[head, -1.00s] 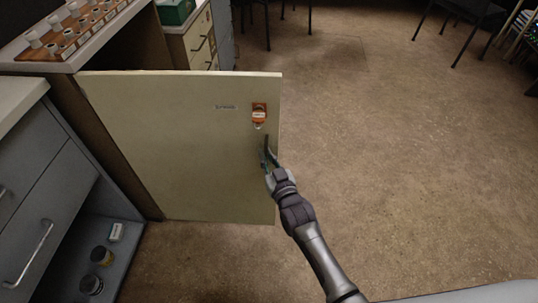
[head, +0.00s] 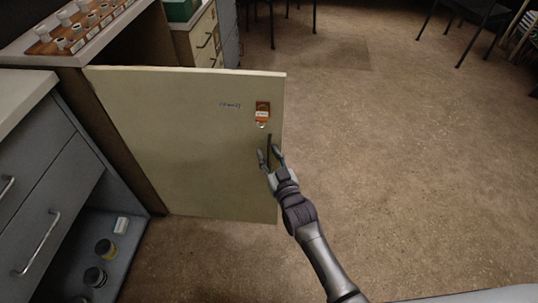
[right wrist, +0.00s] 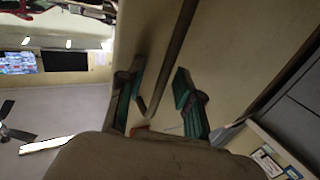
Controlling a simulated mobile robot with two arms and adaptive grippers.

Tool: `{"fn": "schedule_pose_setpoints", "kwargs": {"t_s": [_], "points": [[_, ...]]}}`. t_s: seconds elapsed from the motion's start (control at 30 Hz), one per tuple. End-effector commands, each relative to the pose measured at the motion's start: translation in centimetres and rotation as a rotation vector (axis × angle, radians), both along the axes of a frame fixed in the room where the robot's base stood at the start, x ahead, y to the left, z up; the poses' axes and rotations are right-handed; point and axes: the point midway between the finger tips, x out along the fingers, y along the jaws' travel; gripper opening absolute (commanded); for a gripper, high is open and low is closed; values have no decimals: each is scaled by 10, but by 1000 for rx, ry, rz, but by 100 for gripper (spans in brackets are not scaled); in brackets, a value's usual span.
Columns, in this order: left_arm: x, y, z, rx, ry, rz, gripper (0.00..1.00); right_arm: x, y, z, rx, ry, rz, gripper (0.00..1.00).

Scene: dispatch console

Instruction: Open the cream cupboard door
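The cream cupboard door (head: 190,150) stands swung out from its cupboard, and the dark inside shows behind its top edge at the left. A dark bar handle (head: 269,147) is near the door's free right edge, below an orange-and-white tag. My right gripper (head: 270,156) is open at the lower part of the handle, one finger on either side of it. In the right wrist view, the bar handle (right wrist: 170,60) runs down between the two spread green-padded fingers (right wrist: 158,100), with gaps beside it. My left gripper is not in view.
Grey drawers (head: 35,190) stand at the left, with several jars on an open shelf (head: 75,255) below. A rack (head: 88,22) of small items sits on the counter. Chairs stand at the back. The brown floor (head: 400,170) right of the door is clear.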

Motion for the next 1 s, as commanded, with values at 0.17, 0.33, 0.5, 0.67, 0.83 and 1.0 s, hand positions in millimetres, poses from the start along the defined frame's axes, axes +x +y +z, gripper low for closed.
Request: {"fn": "schedule_pose_setpoints", "kwargs": {"t_s": [0.17, 0.33, 0.5, 0.67, 0.83, 1.0], "points": [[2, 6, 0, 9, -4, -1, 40, -1, 0, -1, 1, 1, 0, 35], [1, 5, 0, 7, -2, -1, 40, -16, -5, -2, 0, 3, 0, 35], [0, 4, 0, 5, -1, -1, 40, -50, -17, -2, -1, 4, 0, 35], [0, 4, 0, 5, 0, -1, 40, -82, -27, -2, -1, 4, 0, 35], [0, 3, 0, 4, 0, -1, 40, -105, -35, -1, 0, 1, 0, 35], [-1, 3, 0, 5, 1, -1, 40, -114, -38, 0, 0, 0, 0, 35]]}}
